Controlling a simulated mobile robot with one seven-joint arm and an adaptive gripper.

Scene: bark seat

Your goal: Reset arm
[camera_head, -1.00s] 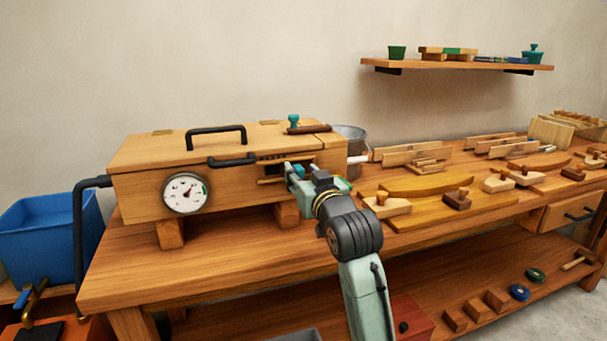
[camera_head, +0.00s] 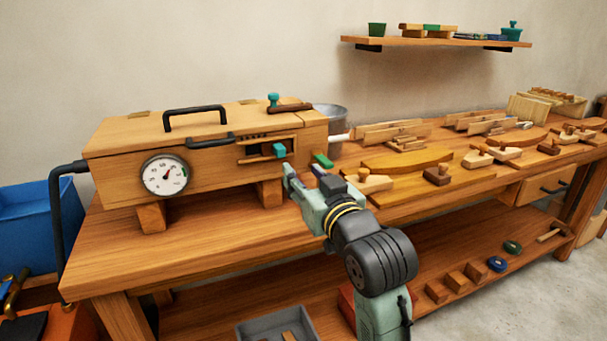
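My gripper (camera_head: 302,178) is in front of the right end of a wooden steam box, above the workbench's front part. Its fingers point toward the box and seem apart, with nothing seen held between them. The wooden box (camera_head: 110,172) stands on wooden blocks and has a round dial gauge (camera_head: 165,175) on its front. A teal slider knob (camera_head: 279,150) sits in a slot at the box's right front, clear of my gripper. A second teal knob (camera_head: 273,99) stands on top of the box.
The workbench (camera_head: 110,260) carries clamps and curved wooden forms (camera_head: 405,160) to the right. A metal bucket (camera_head: 330,118) stands behind the box. A blue tub (camera_head: 30,220) is at the left. A grey tray (camera_head: 262,328) lies below. The bench's front left top is clear.

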